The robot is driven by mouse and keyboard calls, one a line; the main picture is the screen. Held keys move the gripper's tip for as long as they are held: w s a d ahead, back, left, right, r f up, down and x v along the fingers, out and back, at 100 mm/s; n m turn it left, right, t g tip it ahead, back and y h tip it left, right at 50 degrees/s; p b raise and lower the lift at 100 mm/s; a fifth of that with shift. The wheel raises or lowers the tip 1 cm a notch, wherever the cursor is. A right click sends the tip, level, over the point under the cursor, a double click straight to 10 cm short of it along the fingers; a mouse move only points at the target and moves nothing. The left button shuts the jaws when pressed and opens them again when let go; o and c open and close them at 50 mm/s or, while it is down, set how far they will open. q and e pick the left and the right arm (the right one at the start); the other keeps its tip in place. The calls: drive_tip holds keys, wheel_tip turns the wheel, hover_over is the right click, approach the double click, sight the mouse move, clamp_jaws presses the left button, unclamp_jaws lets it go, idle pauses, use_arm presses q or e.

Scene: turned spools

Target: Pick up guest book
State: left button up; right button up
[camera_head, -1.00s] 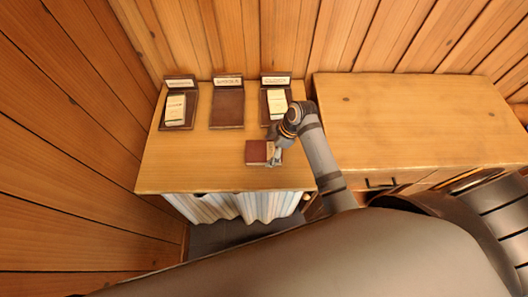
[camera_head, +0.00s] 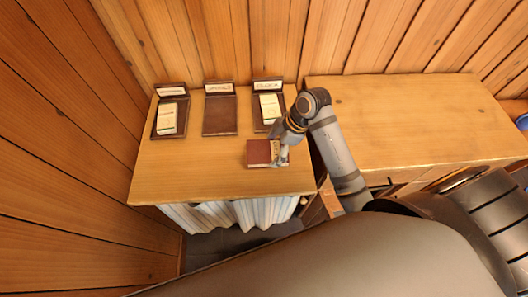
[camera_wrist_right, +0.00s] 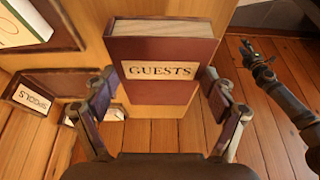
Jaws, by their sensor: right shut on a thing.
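The guest book (camera_head: 258,153) is dark red and lies flat or nearly so at the front right of the wooden table. In the right wrist view the guest book (camera_wrist_right: 160,48) shows a pale "GUESTS" label and pale page edges. My right gripper (camera_head: 281,160) is shut on it. In that wrist view its two fingers (camera_wrist_right: 163,88) press on opposite sides of the book. I cannot tell whether the book touches the table. What seems to be my left gripper (camera_wrist_right: 258,58) shows dark and small at the right wrist view's right side. It is outside the head view.
Behind the book, three dark stands with labels line the table (camera_head: 170,180): left (camera_head: 157,133), middle (camera_head: 220,118) and right (camera_head: 260,125). The left and right ones hold pale booklets; the middle one is bare. A wooden cabinet (camera_head: 420,120) with a clear top stands at right.

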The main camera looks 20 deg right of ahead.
sight(286, 160)
drive_tip(key=s+d+r, duration=0.2)
drive_tip(key=s, duration=0.1)
drive_tip(key=s+d+r, duration=0.1)
drive_tip(key=s+d, duration=0.1)
drive_tip(key=shift+r, duration=0.25)
drive_tip(key=shift+s+d+r+p, duration=0.35)
drive_tip(key=shift+s+r+p, duration=0.05)
drive_tip(key=shift+s+p, duration=0.2)
drive_tip(key=shift+s+d+r+p, duration=0.4)
drive_tip(key=shift+s+p, duration=0.1)
drive_tip(key=shift+p, duration=0.1)
drive_tip(key=shift+s+d+r+p, duration=0.15)
drive_tip(key=shift+s+d+p, duration=0.15)
drive_tip(key=shift+s+p, duration=0.3)
